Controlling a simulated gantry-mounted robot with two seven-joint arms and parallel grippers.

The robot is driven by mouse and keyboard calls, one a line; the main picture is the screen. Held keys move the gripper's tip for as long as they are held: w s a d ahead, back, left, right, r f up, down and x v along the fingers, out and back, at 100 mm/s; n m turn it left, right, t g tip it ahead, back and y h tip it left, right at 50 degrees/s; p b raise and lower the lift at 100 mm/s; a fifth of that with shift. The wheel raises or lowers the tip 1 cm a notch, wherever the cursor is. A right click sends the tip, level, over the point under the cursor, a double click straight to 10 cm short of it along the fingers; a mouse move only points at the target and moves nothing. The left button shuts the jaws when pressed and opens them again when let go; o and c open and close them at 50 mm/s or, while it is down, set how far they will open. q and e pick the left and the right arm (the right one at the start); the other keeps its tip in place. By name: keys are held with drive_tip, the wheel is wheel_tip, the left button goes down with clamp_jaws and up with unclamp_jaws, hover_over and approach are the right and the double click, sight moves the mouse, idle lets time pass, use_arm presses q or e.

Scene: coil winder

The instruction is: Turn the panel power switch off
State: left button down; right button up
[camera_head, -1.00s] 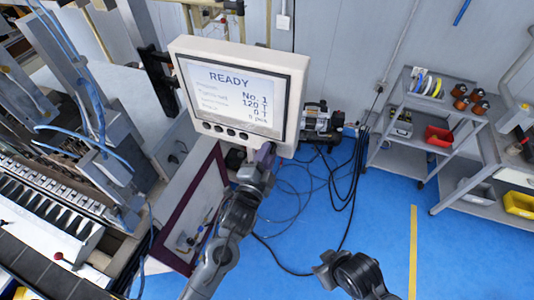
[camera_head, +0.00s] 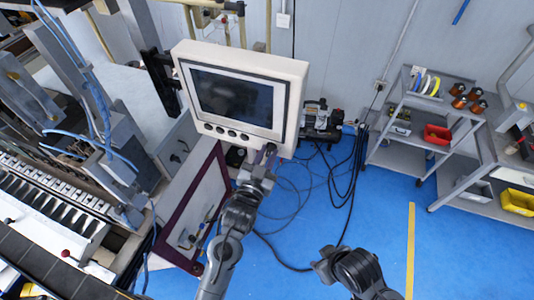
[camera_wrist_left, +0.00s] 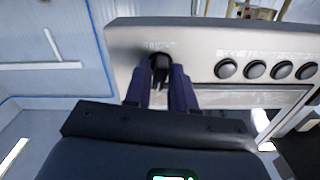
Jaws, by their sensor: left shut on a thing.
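The panel (camera_head: 294,95) is a cream box with a dark, blank screen (camera_head: 235,97) and a row of round dark buttons below it. The power switch (camera_wrist_left: 160,66) is a black knob at the panel's lower corner, seen in the left wrist view under a faint label. My left gripper (camera_head: 266,156) is at the panel's lower right corner. In the left wrist view its two dark fingers (camera_wrist_left: 162,88) are on either side of the switch, shut on it. My right gripper (camera_head: 326,266) is low in the head view, away from the panel; its jaw state is unclear.
A grey shelf cart (camera_head: 410,150) with spools and a red bin (camera_head: 437,134) stands at the right. A pump-like machine (camera_head: 320,120) and loose black cables (camera_head: 350,175) lie behind the panel. The winder fills the left. Blue floor is open in front.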

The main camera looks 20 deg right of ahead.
use_arm(q)
drive_tip(key=shift+n, duration=1)
drive_tip(key=c, duration=1.1)
unclamp_jaws()
drive_tip(key=shift+c, duration=0.2)
drive_tip(key=b+v, duration=0.2)
drive_tip(key=v, duration=0.8)
drive_tip(key=shift+s+a, duration=0.25)
drive_tip(key=shift+s, duration=0.1)
